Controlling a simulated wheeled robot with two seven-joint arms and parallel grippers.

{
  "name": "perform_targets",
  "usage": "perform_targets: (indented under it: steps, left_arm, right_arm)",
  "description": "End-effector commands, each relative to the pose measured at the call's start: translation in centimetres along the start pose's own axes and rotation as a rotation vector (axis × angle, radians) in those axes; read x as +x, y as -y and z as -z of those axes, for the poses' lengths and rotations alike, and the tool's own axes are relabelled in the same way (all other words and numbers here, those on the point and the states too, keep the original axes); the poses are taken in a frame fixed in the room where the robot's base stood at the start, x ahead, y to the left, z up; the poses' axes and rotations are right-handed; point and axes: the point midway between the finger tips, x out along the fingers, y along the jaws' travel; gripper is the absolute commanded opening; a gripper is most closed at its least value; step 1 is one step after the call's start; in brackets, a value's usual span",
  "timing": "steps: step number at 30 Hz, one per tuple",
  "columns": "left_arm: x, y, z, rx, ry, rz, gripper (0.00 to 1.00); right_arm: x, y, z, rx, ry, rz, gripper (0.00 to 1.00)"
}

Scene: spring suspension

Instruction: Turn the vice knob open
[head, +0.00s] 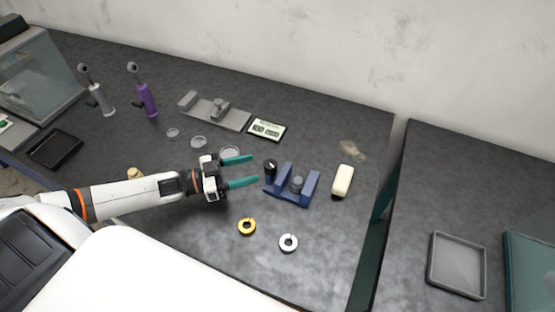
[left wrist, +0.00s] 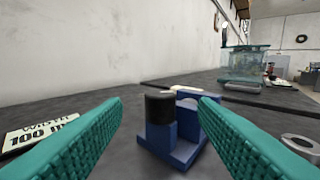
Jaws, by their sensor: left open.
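The blue vice (head: 291,187) stands on the dark table in the head view, with two upright blue jaws and a grey round piece between them. Its black knob (head: 270,167) is on its left end, facing my left gripper. My left gripper (head: 247,170) is open, its two teal fingers apart and pointing at the knob, with a small gap left. In the left wrist view the black knob (left wrist: 160,107) shows between and beyond the fingers, in front of the blue vice (left wrist: 187,150). Nothing is between the fingertips. My right gripper is not in view.
A cream block (head: 342,180) lies right of the vice. A gold ring (head: 247,227) and a silver ring (head: 288,243) lie in front. A label card (head: 267,129) and a grey metal fixture (head: 214,111) are behind. A gap separates this table from the right one.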

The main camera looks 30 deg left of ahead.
Motion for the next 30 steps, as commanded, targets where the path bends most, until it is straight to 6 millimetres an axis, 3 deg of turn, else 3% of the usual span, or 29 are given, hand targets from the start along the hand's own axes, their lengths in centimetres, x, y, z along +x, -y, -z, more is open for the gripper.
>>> perform_targets:
  steps: [6,12,25,26,30]
  left_arm:
    - [4.8,0.0,-0.4,0.001,0.007,0.001,0.53]
    - [7.7,0.0,-0.2,0.0,0.004,0.001,0.53]
    - [8.8,0.1,0.0,0.001,0.001,0.002,0.53]
    - [8.8,0.1,0.0,0.001,0.001,0.002,0.52]
    - [8.8,0.1,0.0,0.001,0.001,0.002,0.29]
  right_arm:
    - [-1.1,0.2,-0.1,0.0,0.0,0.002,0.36]
    - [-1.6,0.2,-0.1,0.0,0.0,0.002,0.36]
    - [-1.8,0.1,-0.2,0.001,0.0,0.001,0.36]
    - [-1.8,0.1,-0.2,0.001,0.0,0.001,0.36]
    - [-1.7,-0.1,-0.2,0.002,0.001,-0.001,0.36]
